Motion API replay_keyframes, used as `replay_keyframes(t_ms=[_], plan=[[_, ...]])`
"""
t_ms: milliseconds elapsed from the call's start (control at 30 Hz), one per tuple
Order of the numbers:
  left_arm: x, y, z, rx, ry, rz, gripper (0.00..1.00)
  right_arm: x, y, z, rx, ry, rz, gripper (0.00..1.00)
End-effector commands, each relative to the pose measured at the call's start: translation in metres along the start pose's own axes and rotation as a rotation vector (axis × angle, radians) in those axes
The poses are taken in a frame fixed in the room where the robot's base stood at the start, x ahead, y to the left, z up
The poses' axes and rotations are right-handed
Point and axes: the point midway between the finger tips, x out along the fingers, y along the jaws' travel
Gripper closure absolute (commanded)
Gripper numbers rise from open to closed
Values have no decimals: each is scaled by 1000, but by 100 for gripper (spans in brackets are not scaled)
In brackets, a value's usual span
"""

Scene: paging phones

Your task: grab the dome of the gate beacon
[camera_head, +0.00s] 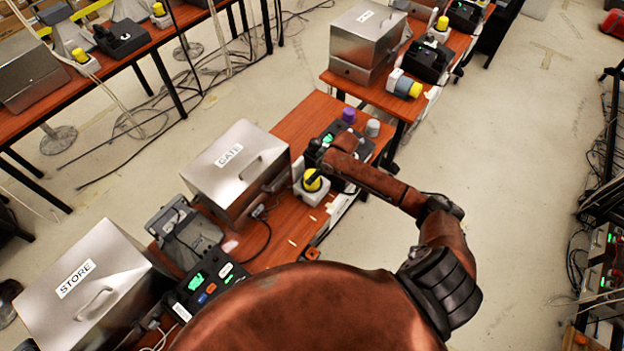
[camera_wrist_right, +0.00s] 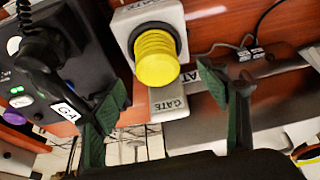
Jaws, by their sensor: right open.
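The gate beacon's yellow dome (camera_head: 312,180) sits on a pale square base (camera_head: 311,195) beside the metal box labelled GATE (camera_head: 236,170). In the right wrist view the ribbed yellow dome (camera_wrist_right: 156,58) rises from a black collar on its white base (camera_wrist_right: 122,20), with a GATE tag (camera_wrist_right: 168,104) at its edge. My right gripper (camera_wrist_right: 163,84) is open, its green-padded fingers on either side of the dome's near end, with gaps to both. In the head view the right gripper (camera_head: 314,168) is at the dome and partly covers it. My left gripper is not in view.
A black phone unit (camera_wrist_right: 62,60) with a handset stands close beside the beacon. A purple knob (camera_head: 348,115) and a grey one (camera_head: 373,128) stand behind it. The STORE box (camera_head: 85,287) is at front left. Other yellow-domed beacons stand on the far tables.

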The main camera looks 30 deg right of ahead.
Motion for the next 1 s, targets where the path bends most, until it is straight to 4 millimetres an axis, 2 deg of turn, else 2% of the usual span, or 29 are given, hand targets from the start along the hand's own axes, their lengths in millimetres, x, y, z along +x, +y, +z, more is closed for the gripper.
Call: replay_keyframes(t_ms=[100, 367, 700, 1000], plan=[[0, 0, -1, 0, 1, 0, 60, 2, 11, -7, 10, 3, 4, 32], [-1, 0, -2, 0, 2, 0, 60, 28, 10, -6, 12, 3, 5, 32], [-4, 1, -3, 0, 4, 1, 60, 71, 6, -3, 10, 3, 6, 32], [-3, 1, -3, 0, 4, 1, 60, 75, 6, -3, 9, 5, 7, 33]])
